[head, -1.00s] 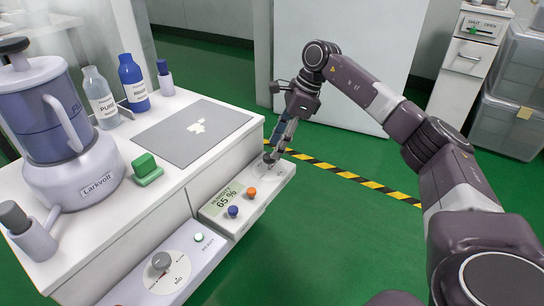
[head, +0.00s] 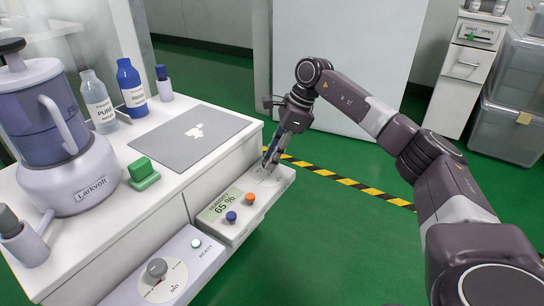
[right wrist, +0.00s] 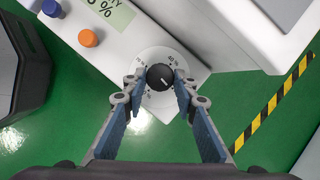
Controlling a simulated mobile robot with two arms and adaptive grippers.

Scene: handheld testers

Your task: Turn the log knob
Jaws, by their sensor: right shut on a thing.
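A small black knob (right wrist: 160,77) with a white pointer line sits on a round white dial (right wrist: 160,105) at the end of the humidity tester (head: 240,230). I cannot read the word "log" beside it. My right gripper (right wrist: 161,82) points down at this dial, with one blue-padded finger on each side of the knob, shut on it. In the head view my right gripper (head: 270,162) is at the tester's far end, and its fingers mostly hide the knob. My left gripper is in neither view.
Beside the dial are an orange button (head: 249,198), a blue button (head: 231,216) and a 65 % display (head: 216,205). A blender (head: 50,130) and bottles stand on the bench. Green floor lies right.

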